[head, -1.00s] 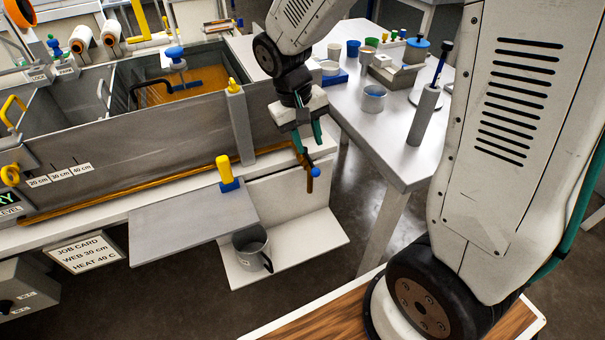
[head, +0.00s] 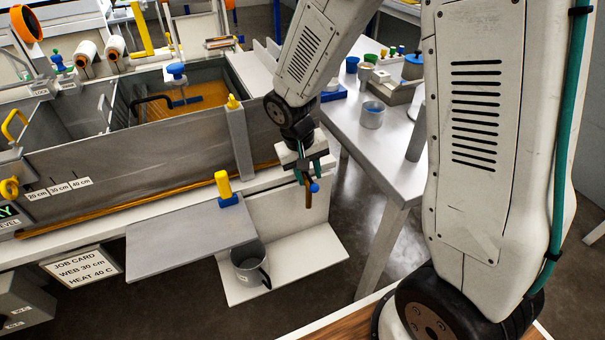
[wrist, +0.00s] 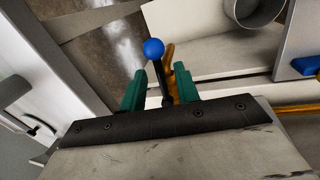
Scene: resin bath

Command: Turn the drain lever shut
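The drain lever (wrist: 154,49) has a blue ball knob on a dark stem. In the wrist view it stands between my gripper's two green fingers, with a gap visible on each side. In the head view the blue knob (head: 314,187) shows just below the fingertips at the right end of the bath's front. My gripper (wrist: 160,88) is open around the lever stem; it also shows in the head view (head: 308,172). A brown-orange drain piece (head: 308,196) hangs behind the knob. The lever's pivot is hidden.
The bath (head: 130,155) with orange liquid stands left of my gripper. A grey shelf (head: 180,245) with a yellow-topped blue clamp (head: 226,188) juts out. A grey mug (head: 248,264) stands on a low white ledge (head: 305,258). A white table (head: 385,165) is to the right.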

